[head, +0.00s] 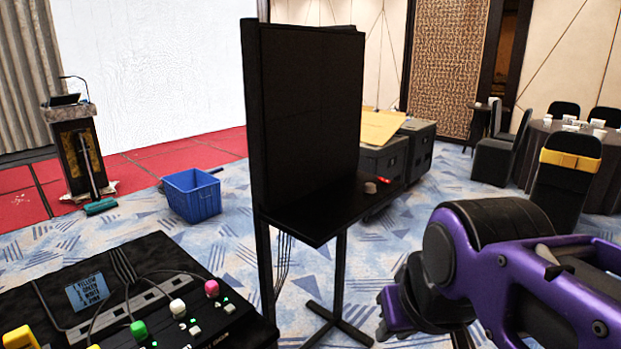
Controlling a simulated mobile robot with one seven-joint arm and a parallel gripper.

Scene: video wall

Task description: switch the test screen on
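A tall black screen panel (312,115) stands in the middle on a black stand; its face is dark. I take it to be the test screen. A black control box (170,290) at the lower left carries yellow, green, white and pink knobs, small white buttons and several tiny green lights. A blue label with writing (87,292) lies on it; the writing is too small to read. My gripper (397,318), at the end of my purple arm, is at the lower right, apart from screen and box. Its fingers are partly hidden, so its opening does not show.
The stand's shelf (315,222) juts forward, with a small grey knob-like thing (370,187) and a red item (384,181) on it. A blue crate (193,195), a lectern (78,150) and black cases (384,160) stand behind. Carpet between box and stand is clear.

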